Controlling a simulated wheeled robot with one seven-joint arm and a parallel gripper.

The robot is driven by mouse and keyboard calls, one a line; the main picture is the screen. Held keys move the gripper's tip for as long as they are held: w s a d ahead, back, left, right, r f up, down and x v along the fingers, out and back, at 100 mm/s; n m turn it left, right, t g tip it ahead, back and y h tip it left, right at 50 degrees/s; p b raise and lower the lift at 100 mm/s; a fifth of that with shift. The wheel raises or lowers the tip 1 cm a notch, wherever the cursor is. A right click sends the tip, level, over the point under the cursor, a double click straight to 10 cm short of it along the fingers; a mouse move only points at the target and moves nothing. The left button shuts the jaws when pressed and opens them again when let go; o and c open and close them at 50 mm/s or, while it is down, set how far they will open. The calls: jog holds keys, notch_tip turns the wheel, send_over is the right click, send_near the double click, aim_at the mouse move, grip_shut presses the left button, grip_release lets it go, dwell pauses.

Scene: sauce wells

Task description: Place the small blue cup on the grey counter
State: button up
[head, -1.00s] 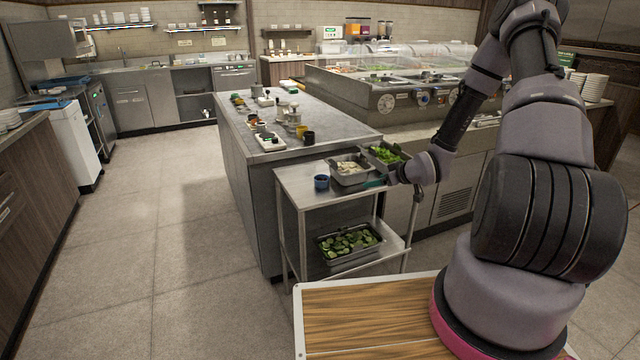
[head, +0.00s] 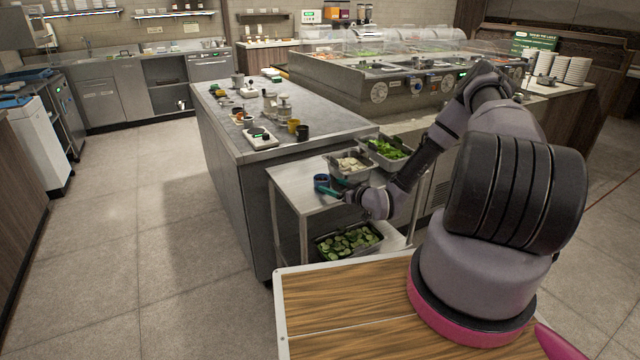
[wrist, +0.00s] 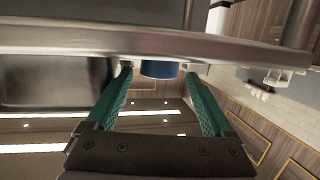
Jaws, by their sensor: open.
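The small blue cup (head: 321,181) stands on the top shelf of a steel cart (head: 290,182), near its left side. My gripper (head: 329,190) is at the cup's near right side, with its teal fingers low over the cart top. In the wrist view the open fingers (wrist: 158,78) point at the cup (wrist: 159,69), which shows between their tips. I cannot tell whether the fingers touch it. The grey counter (head: 225,121) stands just behind the cart, with its top higher than the cart's.
Behind the cup on the cart are a tray of pale pieces (head: 350,176) and a tray of greens (head: 391,165). A cucumber tray (head: 345,252) sits on the lower shelf. A white scale (head: 261,140) and several small pots stand on the counter; its near left corner is bare.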

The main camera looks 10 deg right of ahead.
aim_at(327, 182)
jog(key=x, duration=0.6)
jog(key=shift+w+a, duration=0.2)
jog(key=shift+w, duration=0.05)
jog(key=shift+c, duration=0.3)
jog(key=c, duration=1.2)
jog(key=shift+r, duration=0.15)
